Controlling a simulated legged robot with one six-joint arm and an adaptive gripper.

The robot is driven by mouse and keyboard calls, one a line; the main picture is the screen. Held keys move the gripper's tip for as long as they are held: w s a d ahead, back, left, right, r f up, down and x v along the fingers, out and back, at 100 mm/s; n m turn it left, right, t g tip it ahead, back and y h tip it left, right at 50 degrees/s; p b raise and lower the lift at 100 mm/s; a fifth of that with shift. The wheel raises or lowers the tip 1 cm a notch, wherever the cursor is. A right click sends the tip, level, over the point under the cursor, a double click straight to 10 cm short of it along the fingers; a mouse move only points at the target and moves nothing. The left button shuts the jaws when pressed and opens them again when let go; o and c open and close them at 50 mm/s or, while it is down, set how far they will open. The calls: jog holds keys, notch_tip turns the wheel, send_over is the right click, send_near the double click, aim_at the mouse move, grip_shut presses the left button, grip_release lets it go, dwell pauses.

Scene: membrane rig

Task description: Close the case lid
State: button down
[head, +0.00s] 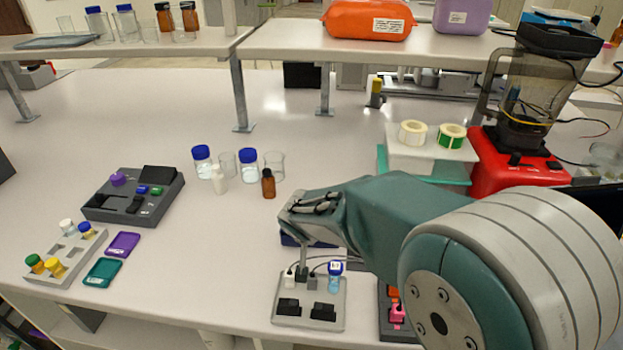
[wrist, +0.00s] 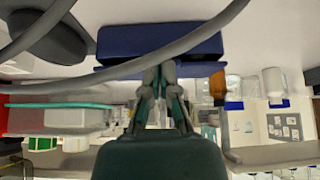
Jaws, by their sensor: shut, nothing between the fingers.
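A dark blue box (wrist: 160,45), which looks like the case, fills the upper middle of the upside-down wrist view. In the head view only a dark blue edge (head: 289,239) shows, and my arm hides the rest. I cannot tell how far its lid is open. My gripper (wrist: 160,78) is shut and empty, with its fingertips right at the blue box. Whether they touch it is unclear. In the head view my gripper (head: 304,262) points down just behind the grey rig plate.
The grey rig plate (head: 309,320) with black blocks and a blue-capped vial (head: 335,277) is at the bench front. A brown bottle (head: 268,184) and several glass containers stand behind. A red machine (head: 515,168) is at right.

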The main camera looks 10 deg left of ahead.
jog(key=shift+s+f, duration=0.15)
jog(key=shift+f, duration=0.4)
jog(key=shift+d+f, duration=0.1)
dwell(0.3)
